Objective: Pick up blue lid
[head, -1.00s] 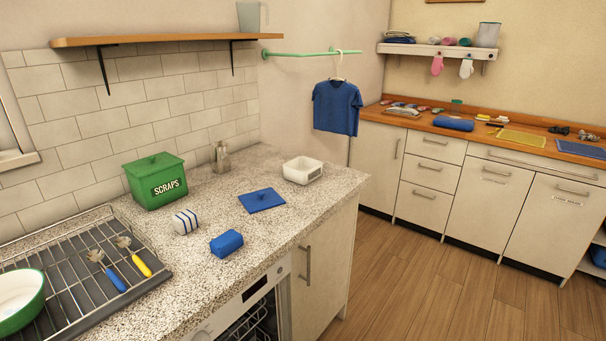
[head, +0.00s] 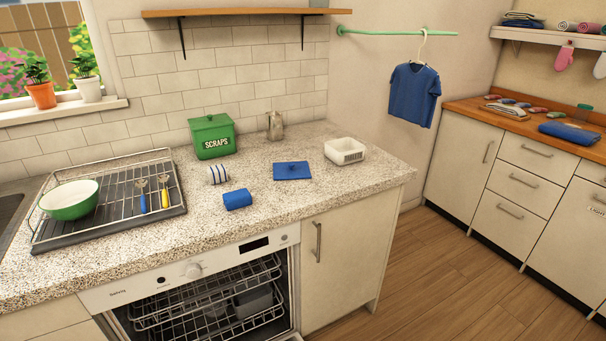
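The blue lid (head: 292,171) is a flat blue square with a small knob on top. It lies on the speckled counter (head: 270,215), right of the middle, between the green SCRAPS box and the white dish. A blue block-like item (head: 237,199) lies in front and to the left of it, apart from it. My gripper does not show in the head view.
A green SCRAPS box (head: 212,137), a striped cup (head: 217,174), a soap dispenser (head: 275,126) and a white dish (head: 345,151) stand around the lid. A drying rack (head: 110,200) fills the counter's left. The dishwasher (head: 215,300) below is open. Floor at right is clear.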

